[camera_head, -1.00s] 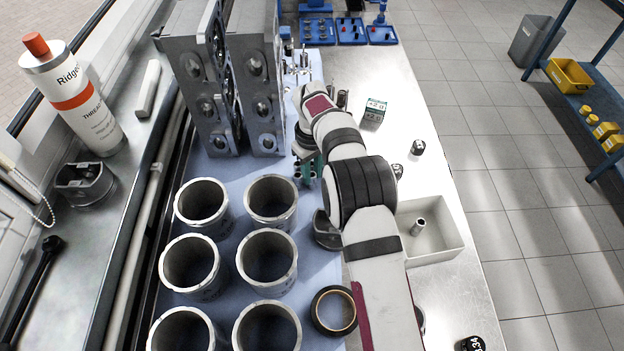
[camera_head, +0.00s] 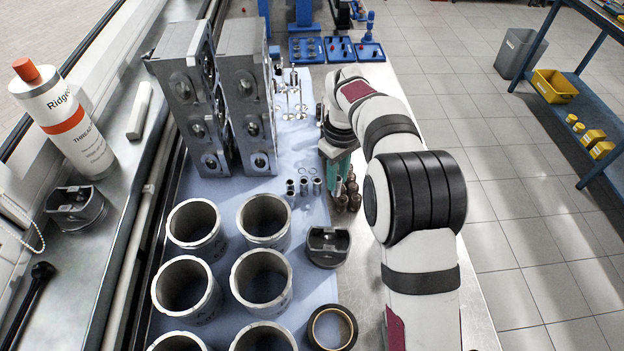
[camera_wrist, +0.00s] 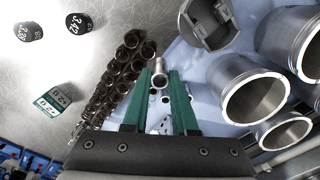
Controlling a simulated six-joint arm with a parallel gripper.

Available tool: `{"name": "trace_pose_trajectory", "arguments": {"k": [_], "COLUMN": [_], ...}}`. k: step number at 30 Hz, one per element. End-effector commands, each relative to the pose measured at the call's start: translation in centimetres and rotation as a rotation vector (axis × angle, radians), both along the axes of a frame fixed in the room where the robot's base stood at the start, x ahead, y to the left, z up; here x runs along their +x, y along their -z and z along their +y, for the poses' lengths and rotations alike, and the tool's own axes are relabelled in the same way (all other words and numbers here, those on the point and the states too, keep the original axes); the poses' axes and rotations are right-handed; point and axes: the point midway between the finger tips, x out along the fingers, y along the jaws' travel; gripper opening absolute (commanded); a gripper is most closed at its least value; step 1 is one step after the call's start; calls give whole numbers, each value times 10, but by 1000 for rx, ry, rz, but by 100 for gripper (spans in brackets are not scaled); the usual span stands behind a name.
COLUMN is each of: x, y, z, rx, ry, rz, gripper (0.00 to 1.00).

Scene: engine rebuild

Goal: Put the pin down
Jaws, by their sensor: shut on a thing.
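My gripper (camera_wrist: 160,80) is shut on a silver, hollow pin (camera_wrist: 159,81), seen end-on between the green fingertips in the wrist view. In the head view my gripper (camera_head: 338,172) is low beside the right edge of the blue mat, and its fingertips and the held pin are not clearly visible there. Several other small silver pins (camera_head: 303,185) stand on the mat just left of it. I cannot tell whether the held pin touches the surface.
Dark brown cylinders (camera_wrist: 118,72) stand in a cluster close beside the fingers. A piston (camera_head: 328,247) and open cylinder liners (camera_head: 264,220) stand nearer. Engine blocks (camera_head: 250,100) rise left. A small box (camera_wrist: 60,97) shows in the wrist view.

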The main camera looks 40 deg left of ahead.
Motion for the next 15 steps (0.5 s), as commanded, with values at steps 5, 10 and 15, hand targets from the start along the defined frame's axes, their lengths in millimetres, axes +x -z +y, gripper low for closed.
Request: {"name": "trace_pose_trajectory", "arguments": {"k": [5, 10, 15], "x": [13, 16, 26], "y": [-19, -25, -27], "z": [-29, -38, -67], "rx": [1, 0, -1], "ry": [2, 1, 41], "rz": [0, 1, 0], "gripper": [0, 0, 0]}}
